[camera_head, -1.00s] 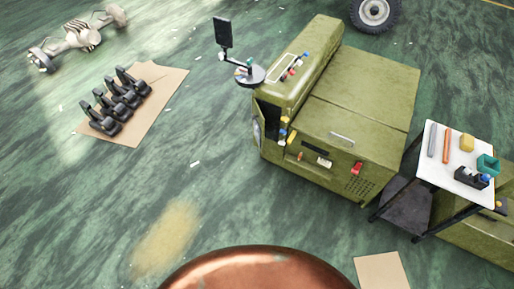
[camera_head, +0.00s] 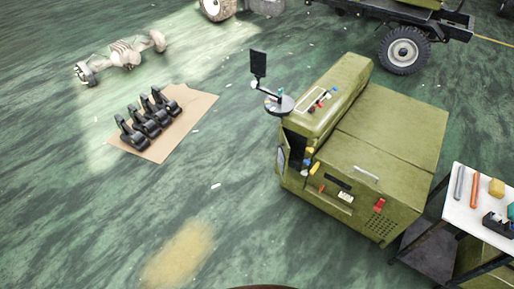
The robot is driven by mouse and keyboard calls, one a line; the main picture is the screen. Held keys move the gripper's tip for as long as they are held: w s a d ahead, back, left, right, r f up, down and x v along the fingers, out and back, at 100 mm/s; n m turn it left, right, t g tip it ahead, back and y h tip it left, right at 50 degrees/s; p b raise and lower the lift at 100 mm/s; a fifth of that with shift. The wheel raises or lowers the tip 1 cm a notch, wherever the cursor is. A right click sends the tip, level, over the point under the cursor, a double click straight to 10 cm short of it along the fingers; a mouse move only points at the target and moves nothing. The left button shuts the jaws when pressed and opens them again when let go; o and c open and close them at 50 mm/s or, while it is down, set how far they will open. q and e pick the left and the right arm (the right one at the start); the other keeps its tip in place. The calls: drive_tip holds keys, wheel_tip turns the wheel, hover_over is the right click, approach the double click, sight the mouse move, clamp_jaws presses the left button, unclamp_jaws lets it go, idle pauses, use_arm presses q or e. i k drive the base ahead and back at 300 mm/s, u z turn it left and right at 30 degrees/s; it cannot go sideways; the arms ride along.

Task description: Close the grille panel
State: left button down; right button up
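An olive-green boxy machine (camera_head: 375,150) stands right of centre on the floor. A narrow grey panel (camera_head: 281,159) shows at its left end, beside a dark opening (camera_head: 294,148). It looks like the grille panel standing ajar, but it is too small and edge-on to be sure. A slotted grille patch (camera_head: 379,229) is on the machine's front face at lower right. Neither of my grippers is in view.
A white-topped table (camera_head: 459,218) with small items stands close to the machine's right. Black parts (camera_head: 147,122) lie on cardboard (camera_head: 192,107) at left. An axle assembly (camera_head: 122,53) and a wheeled vehicle (camera_head: 404,50) are farther back. The floor at lower left is clear.

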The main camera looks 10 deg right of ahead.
sight(284, 149)
drive_tip(key=u, duration=0.3)
drive_tip(key=i, duration=0.75)
drive_tip(key=z, duration=0.55)
drive_tip(key=i, duration=0.7)
drive_tip(key=z, duration=0.6)
